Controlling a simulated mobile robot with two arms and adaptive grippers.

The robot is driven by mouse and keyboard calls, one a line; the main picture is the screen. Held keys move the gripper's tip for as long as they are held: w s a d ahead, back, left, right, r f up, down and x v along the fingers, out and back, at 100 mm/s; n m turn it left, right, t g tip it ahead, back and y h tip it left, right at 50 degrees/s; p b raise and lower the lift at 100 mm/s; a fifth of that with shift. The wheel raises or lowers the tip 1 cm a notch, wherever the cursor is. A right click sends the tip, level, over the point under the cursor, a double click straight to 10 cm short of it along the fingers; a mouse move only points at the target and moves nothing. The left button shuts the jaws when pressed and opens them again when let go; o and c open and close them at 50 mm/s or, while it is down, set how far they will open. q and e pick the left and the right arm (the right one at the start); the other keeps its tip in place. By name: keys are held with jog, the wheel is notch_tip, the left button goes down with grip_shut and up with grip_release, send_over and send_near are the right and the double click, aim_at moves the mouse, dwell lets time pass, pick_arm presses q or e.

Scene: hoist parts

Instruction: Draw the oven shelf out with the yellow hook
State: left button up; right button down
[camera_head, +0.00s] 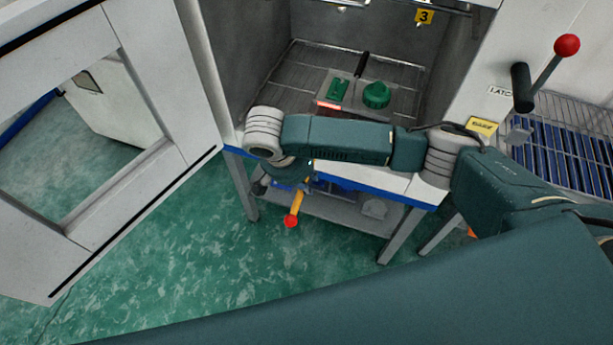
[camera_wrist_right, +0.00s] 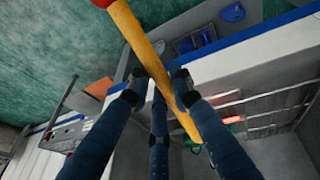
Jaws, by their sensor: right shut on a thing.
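The oven shelf (camera_head: 297,65) is a wire rack inside the open grey oven chamber, bearing a grey plate with green parts. My right arm crosses in front of the oven opening. My right gripper (camera_head: 287,176) is low at the chamber's front edge, partly hidden by its own arm. It is shut on the yellow hook (camera_head: 297,203), whose red ball end points down and toward me. In the right wrist view the hook (camera_wrist_right: 150,52) passes between the fingers (camera_wrist_right: 160,80), its far end toward the shelf. I cannot tell whether it touches the shelf. My left gripper is not in view.
The oven door (camera_head: 165,85) stands open at the left. A latch lever with a red knob (camera_head: 567,45) and a wire rack with blue slats (camera_head: 570,140) are at the right. A grey stand shelf (camera_head: 340,210) is below the oven. The green floor at left is clear.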

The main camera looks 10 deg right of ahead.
jog(key=shift+w+d+f+b, duration=0.15)
jog(key=shift+w+d+b, duration=0.05)
jog(key=shift+w+b, duration=0.25)
jog(key=shift+w+d+f+b, duration=0.1)
jog(key=shift+w+d+b, duration=0.05)
jog(key=shift+w+b, duration=0.3)
jog(key=shift+w+d+f+b, duration=0.1)
jog(key=shift+w+d+b, duration=0.25)
jog(key=shift+w+b, duration=0.15)
jog(key=w+d+f+b, duration=0.1)
jog(key=w+d+b, duration=0.4)
jog(key=w+b, duration=0.2)
pick_arm(q)
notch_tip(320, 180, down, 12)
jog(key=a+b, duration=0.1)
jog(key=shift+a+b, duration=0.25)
jog(key=shift+b, duration=0.15)
pick_arm(e)
notch_tip(320, 180, down, 8)
jog(key=shift+s+a+r, duration=0.15)
jog(key=shift+a+r, duration=0.05)
jog(key=shift+r, duration=0.05)
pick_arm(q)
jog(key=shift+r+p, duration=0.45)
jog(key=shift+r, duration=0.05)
pick_arm(e)
jog(key=shift+s+a, duration=0.25)
jog(key=shift+s, duration=0.1)
